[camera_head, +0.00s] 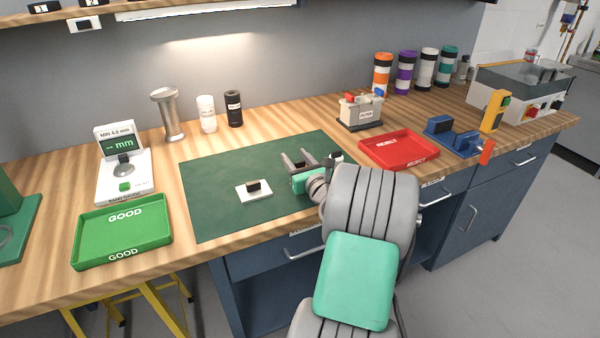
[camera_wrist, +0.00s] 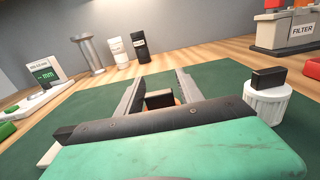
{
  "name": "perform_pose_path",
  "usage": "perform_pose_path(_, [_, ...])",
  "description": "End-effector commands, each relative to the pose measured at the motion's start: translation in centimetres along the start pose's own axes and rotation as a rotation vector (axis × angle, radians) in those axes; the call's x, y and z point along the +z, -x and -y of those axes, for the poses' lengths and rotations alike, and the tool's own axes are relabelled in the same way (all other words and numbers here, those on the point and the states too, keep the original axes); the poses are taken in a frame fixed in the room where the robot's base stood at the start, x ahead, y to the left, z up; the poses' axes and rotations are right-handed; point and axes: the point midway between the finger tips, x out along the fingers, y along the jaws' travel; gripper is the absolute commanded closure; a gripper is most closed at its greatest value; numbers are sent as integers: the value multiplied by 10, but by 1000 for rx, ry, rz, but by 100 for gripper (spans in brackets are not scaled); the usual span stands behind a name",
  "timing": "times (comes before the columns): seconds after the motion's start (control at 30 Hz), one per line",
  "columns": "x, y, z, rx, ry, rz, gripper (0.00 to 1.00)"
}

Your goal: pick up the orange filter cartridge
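An orange filter cartridge (camera_wrist: 178,102) shows only as a little orange around a black top block, between my fingers in the wrist view. Most of its body is hidden behind my gripper. In the head view only the dark top (camera_head: 299,164) shows between the fingers. My gripper (camera_head: 293,157) is low over the green mat (camera_head: 215,172). In the wrist view its two fingers (camera_wrist: 158,88) are apart, one on each side of the black block, with narrow gaps visible. Whether the fingers are beside the orange body cannot be seen.
A white ribbed cartridge with a black top (camera_wrist: 266,103) stands close right of my gripper. A white pad with a black block (camera_head: 254,189) lies left. The grey FILTER holder (camera_head: 360,113) and red REJECT tray (camera_head: 398,150) are right; the green GOOD tray (camera_head: 122,230) is left.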

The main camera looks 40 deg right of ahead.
Motion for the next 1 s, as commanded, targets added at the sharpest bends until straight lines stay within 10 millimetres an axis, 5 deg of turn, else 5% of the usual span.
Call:
perform_pose_path(0.5, [0, 0, -1, 1, 0, -1, 99])
perform_pose_path(1.0, [6, 0, -1, 2, 0, 0, 100])
